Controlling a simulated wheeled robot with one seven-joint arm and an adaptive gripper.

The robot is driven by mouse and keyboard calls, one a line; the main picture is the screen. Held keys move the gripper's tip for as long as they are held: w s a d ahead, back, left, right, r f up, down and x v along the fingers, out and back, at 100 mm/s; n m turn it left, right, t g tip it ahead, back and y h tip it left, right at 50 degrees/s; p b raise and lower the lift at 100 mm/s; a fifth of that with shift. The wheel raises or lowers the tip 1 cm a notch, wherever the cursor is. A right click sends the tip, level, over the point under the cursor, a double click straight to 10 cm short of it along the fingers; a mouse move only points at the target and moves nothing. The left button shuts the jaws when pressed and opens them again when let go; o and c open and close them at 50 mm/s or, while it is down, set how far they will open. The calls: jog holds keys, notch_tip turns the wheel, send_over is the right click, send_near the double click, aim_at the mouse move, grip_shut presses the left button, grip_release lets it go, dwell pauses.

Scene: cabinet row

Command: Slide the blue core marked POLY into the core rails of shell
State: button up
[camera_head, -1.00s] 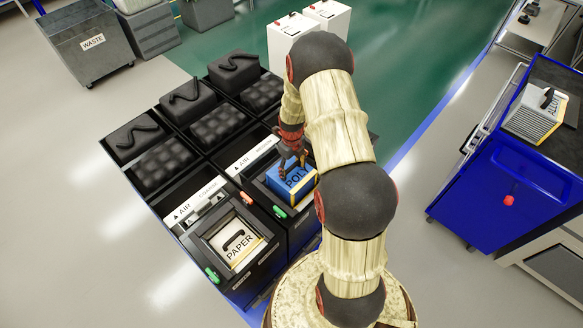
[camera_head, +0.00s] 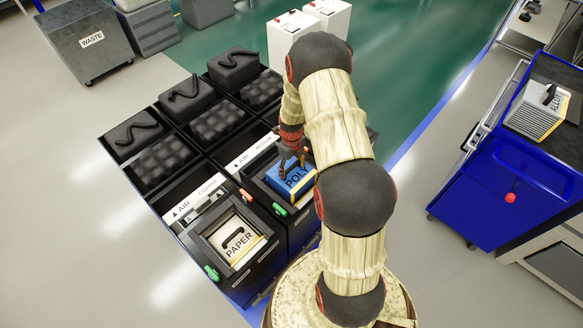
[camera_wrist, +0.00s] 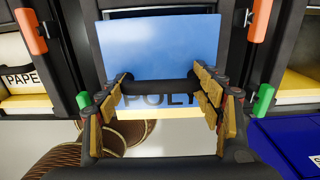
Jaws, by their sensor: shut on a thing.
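The blue core marked POLY (camera_head: 297,184) is at the opening of the black shell (camera_head: 268,198) right of the PAPER one. My gripper (camera_head: 291,152) is at the core's far left side in the head view, partly behind my arm. In the wrist view my gripper (camera_wrist: 160,103) is shut on the core's dark handle bar (camera_wrist: 158,95), fingers on both sides. The core's blue face (camera_wrist: 160,48) and yellow lower edge (camera_wrist: 170,113) lie between the shell's side posts. The core rails are hidden, so I cannot tell how deep it sits.
The neighbouring shell holds a white PAPER core (camera_head: 236,242). Green latches (camera_wrist: 83,100) and orange latches (camera_wrist: 262,20) flank the shell. Black foam blocks (camera_head: 165,163) stand behind. A blue cart (camera_head: 510,190) carrying an ALLOY-like core stands right.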

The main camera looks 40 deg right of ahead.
jog(key=shift+f+b, duration=2.9)
jog(key=shift+f, duration=2.45)
jog(key=o, duration=2.1)
jog(key=shift+o, duration=0.3)
notch_tip(320, 180, up, 12)
